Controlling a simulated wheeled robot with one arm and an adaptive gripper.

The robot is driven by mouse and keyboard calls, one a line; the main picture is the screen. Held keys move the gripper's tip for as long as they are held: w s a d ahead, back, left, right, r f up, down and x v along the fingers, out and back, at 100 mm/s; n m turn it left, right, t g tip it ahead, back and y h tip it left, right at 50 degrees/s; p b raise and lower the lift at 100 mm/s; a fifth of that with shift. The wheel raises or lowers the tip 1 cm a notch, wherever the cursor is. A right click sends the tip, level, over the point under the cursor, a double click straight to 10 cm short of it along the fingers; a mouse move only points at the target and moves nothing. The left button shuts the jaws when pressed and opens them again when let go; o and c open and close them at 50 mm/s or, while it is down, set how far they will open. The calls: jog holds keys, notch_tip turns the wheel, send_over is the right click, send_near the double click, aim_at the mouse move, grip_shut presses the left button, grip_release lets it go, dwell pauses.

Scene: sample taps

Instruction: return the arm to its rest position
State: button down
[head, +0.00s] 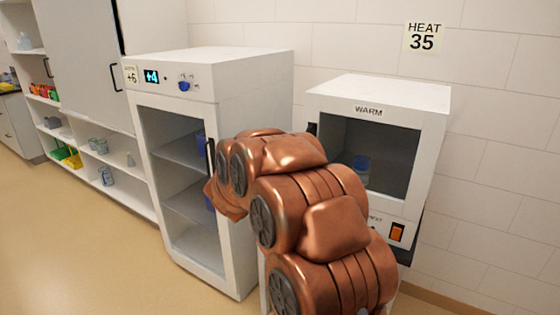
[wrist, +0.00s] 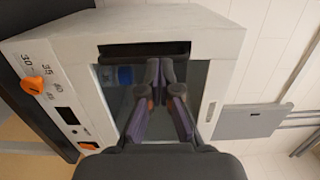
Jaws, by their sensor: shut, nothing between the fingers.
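My copper arm (head: 310,215) rises in front of the cabinets in the head view, its links covering part of both. My gripper is hidden there behind the links. In the wrist view my gripper (wrist: 160,75) is shut and empty, its dark fingers with purplish pads in front of the glass door of the warming cabinet. I cannot tell the gap between the fingertips and the glass. The warming cabinet (head: 430,105) is white and marked WARM, and also shows turned sideways in the wrist view (wrist: 205,35). Its door looks shut.
A blue-capped container (head: 361,165) stands inside the warming cabinet. The white cooler (head: 250,75), display +4, stands left with its door shut; my arm overlaps its right side. Shelves (head: 85,165) with glassware line the left wall. Floor (head: 90,250) is clear at front left.

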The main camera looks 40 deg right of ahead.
jog(key=shift+b+v, duration=0.3)
jog(key=shift+v, duration=1.7)
jog(key=shift+w+a, duration=0.15)
